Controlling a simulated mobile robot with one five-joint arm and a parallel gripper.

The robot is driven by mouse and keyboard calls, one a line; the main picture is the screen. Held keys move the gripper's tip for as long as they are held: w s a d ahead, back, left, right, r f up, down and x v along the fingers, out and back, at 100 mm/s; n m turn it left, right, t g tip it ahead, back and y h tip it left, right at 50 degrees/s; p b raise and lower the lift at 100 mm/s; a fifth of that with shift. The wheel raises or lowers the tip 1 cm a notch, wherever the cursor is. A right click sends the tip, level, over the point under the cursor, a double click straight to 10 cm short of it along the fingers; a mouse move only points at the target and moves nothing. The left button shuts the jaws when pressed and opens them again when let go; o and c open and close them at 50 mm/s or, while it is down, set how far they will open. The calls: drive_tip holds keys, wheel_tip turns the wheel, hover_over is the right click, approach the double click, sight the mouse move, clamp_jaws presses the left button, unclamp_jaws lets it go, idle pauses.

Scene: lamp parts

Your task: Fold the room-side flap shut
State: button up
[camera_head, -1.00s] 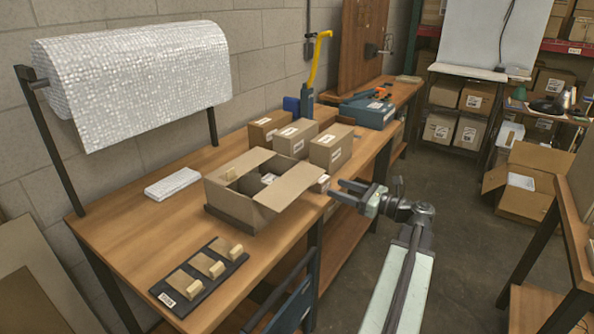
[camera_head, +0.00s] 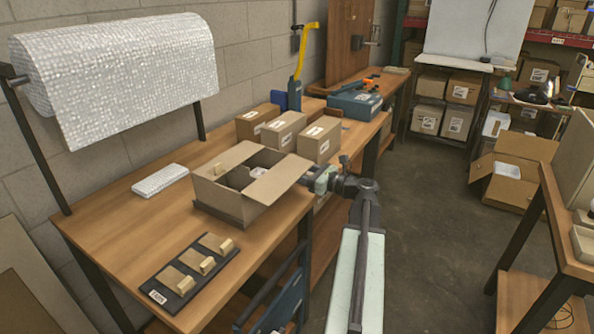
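An open cardboard box (camera_head: 232,203) stands on the workbench (camera_head: 110,222), with white and light contents (camera_head: 258,172) showing inside. Its room-side flap (camera_head: 279,181) is open and leans outward to the right. Its left end flap (camera_head: 225,162) also stands open. My gripper (camera_head: 308,176) is at the flap's outer right edge, off the bench's front side. The fingertips are small, dark and partly hidden by the flap edge, so I cannot tell whether they touch it or how far apart they are.
Several closed cartons (camera_head: 285,132) stand behind the box. A black tray (camera_head: 158,284) with wooden blocks lies in front, and a bubble-wrap pad (camera_head: 160,180) lies to the left. A wooden table (camera_head: 568,240) stands at right. The floor (camera_head: 440,240) between is clear.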

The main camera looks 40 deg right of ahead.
drive_tip(key=shift+c, duration=0.3)
clamp_jaws()
idle(1.1)
